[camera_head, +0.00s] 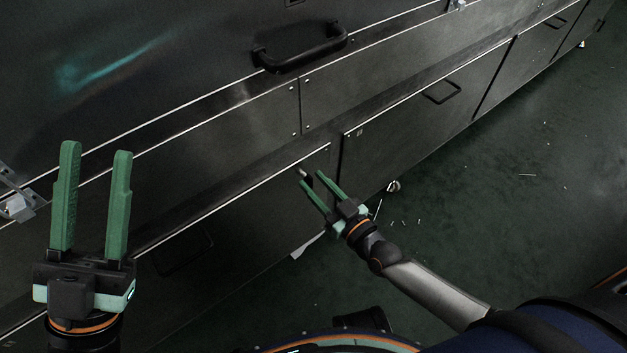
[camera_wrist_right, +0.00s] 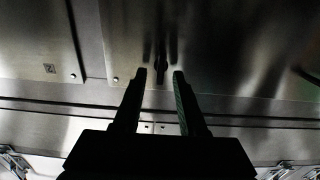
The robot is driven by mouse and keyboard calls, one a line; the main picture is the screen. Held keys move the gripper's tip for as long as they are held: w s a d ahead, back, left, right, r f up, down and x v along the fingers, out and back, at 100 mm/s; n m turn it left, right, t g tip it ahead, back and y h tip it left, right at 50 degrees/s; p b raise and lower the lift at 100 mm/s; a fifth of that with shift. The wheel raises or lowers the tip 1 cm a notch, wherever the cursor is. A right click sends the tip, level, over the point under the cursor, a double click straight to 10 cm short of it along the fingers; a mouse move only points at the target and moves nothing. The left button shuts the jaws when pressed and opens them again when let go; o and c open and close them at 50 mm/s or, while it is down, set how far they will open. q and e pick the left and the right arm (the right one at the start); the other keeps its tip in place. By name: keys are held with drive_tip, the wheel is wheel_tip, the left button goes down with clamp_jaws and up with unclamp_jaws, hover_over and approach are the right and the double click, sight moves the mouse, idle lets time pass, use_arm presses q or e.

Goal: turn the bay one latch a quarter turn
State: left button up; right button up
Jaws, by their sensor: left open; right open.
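A small dark latch (camera_wrist_right: 161,62) is on the metal panel in the right wrist view, upright in the picture, with faint dark reflections around it. My right gripper (camera_wrist_right: 159,73) is open, with one finger on each side of the latch in the picture. I cannot tell whether the fingertips reach around it or stop short. In the head view the right gripper (camera_head: 309,177) is at the upper right corner of a lower panel, and a small pale-tipped piece, probably the latch (camera_head: 302,172), shows at its fingertips. My left gripper (camera_head: 96,148) is open and empty at the left.
The lower panel (camera_head: 245,215) has a dark bar handle (camera_head: 183,252). A larger black handle (camera_head: 305,48) is on the panel above. Another lower panel (camera_head: 420,110) continues to the right with its own handle (camera_head: 441,92). Small scraps lie on the green floor (camera_head: 500,200), which is otherwise clear.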

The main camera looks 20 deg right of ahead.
clamp_jaws()
idle(0.6)
